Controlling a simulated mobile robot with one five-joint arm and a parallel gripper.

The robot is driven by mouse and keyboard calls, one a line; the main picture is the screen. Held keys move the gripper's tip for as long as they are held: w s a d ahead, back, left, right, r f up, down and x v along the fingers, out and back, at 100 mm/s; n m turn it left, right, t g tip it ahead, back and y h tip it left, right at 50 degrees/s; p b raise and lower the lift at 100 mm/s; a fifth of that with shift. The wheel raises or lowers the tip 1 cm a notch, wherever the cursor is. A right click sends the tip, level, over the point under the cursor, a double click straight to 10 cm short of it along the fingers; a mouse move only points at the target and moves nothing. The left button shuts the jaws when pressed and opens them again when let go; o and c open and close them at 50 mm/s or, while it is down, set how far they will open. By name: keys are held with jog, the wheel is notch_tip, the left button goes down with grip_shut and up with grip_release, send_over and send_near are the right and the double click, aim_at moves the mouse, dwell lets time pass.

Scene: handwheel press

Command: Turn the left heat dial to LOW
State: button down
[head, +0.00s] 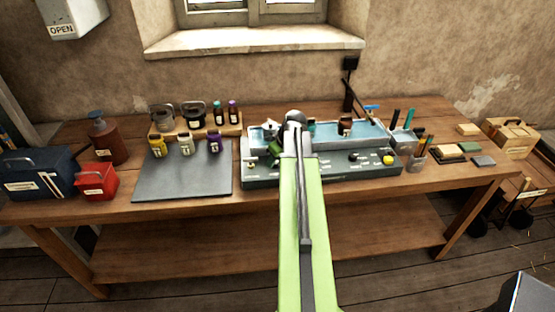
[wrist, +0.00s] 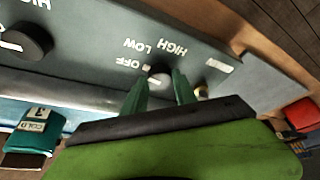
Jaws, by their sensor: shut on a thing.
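The left heat dial (wrist: 159,74) is a dark round knob on the grey front panel (wrist: 90,55) of the press unit. The labels OFF, LOW and HIGH are printed around it, upside down in the wrist view. My gripper (wrist: 160,82) has its two dark green fingers on either side of this dial and is shut on it. Which label the dial points at, I cannot tell. In the head view my green arm and gripper cover most of the dial's area.
A second black dial (wrist: 25,40) sits along the panel; it also shows in the head view (head: 353,157), beside a yellow button (head: 389,160). A teal jar marked COLD (wrist: 33,130) shows in the wrist view. A dark mat (head: 183,178) with small jars lies left of the unit.

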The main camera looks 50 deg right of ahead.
jog(key=m+h, duration=0.1)
jog(key=m, duration=0.2)
jog(key=shift+a, duration=0.1)
jog(key=shift+m+g+h, duration=0.5)
jog(key=shift+m+h, duration=0.3)
jog(key=shift+m, duration=1.2)
jog(key=c, duration=1)
grip_release()
jog(key=shift+a+r, duration=0.1)
